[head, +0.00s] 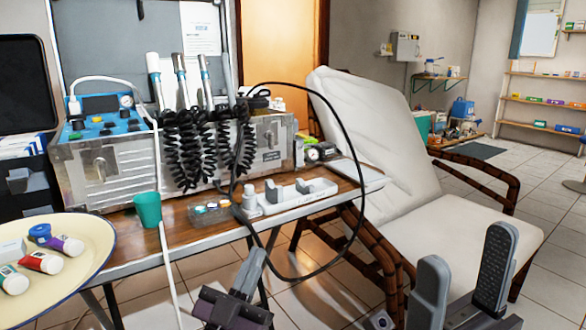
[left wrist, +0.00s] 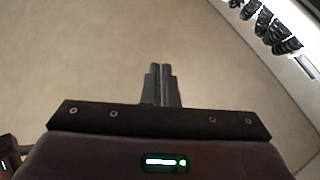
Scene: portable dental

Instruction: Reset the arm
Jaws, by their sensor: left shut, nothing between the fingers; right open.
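My left gripper (head: 251,270) is in the lower middle of the head view, in front of the table's front edge. Its fingers are together with nothing between them. In the left wrist view the shut fingers (left wrist: 161,84) point at a plain beige surface. My right gripper (head: 463,265) is at the lower right of the head view, in front of the reclined chair. Its two grey fingers stand wide apart and nothing is between them.
The table (head: 330,205) bears a dental unit (head: 110,160) with coiled black hoses, a green cup (head: 148,209) and a white holder (head: 290,196). A black cable loops down close to my left gripper. A round tray (head: 95,235) with bottles is at left. A white chair (head: 385,150) stands at right.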

